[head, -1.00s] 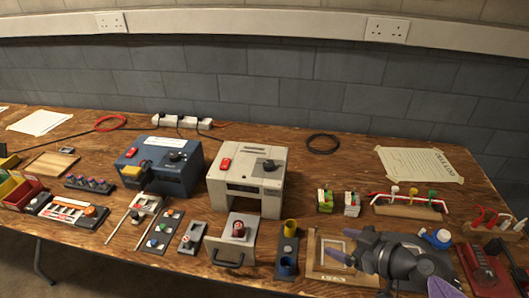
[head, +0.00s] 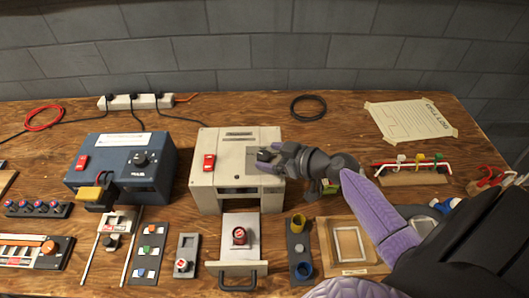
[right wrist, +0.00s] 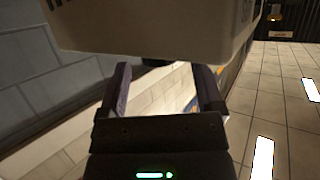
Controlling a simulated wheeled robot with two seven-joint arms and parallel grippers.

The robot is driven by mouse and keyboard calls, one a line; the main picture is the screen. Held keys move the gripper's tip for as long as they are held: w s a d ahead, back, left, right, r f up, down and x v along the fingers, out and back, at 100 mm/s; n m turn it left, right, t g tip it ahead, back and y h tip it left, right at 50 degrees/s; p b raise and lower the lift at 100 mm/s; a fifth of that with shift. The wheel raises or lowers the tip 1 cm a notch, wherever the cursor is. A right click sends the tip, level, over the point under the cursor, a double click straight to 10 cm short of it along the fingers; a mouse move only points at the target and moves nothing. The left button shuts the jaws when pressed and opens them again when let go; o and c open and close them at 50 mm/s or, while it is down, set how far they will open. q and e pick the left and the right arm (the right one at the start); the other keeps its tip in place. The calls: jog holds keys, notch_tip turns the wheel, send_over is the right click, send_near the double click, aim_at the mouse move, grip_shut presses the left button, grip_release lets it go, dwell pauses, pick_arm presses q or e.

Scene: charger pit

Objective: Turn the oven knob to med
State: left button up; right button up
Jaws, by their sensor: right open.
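The cream oven box (head: 205,196) stands mid-table, with a red switch (head: 209,162) on its top. Its dark knob (head: 265,154) is on the right part of the top, partly covered by my right gripper. My right gripper (head: 267,162) comes in from the right, with its fingertips at the knob. In the right wrist view its fingers (right wrist: 165,80) are apart, just at the cream oven (right wrist: 150,28); a small dark part of the knob shows between them. I cannot tell whether the fingers touch it, nor read the knob's setting. My left gripper is out of view.
A blue box (head: 121,180) with its own dial stands left of the oven. A drawer-like tray (head: 240,258) with a red knob lies in front. Blue and yellow cups stand to its right. A black cable ring (head: 308,107) lies behind, with clear wood around it.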

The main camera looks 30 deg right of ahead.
jog(key=shift+x, duration=0.8)
jog(key=shift+w, duration=0.1)
grip_shut()
